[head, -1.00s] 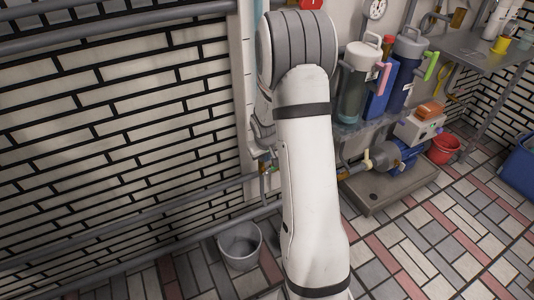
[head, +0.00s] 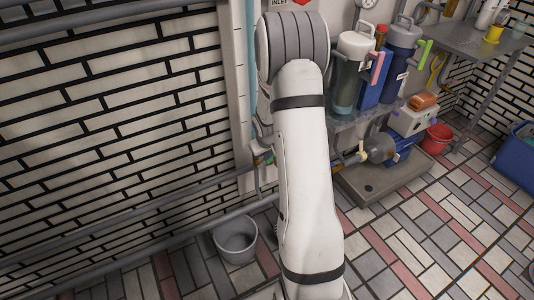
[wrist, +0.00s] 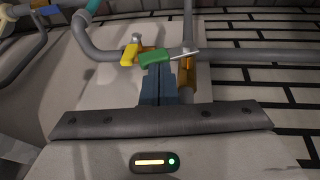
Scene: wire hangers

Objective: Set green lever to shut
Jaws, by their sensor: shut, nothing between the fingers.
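The green lever (wrist: 155,59) shows in the wrist view, just beyond my fingertips. Its green grip points left and a bare metal rod runs right from it, roughly level, towards a grey pipe with a brass-coloured fitting (wrist: 187,78). My gripper (wrist: 157,72) is shut, its dark blue-grey fingers together with nothing between them. The fingertips overlap the grip's lower edge in the picture; I cannot tell whether they touch it. In the head view my arm hides the gripper and most of the fittings at the wall.
A yellow lever (wrist: 129,54) sits close left of the green one. Grey pipes (wrist: 98,50) run beside and behind the levers. In the head view a grey bucket (head: 236,242) stands on the floor left of my arm, and a blue pump (head: 385,148) stands on a plinth at right.

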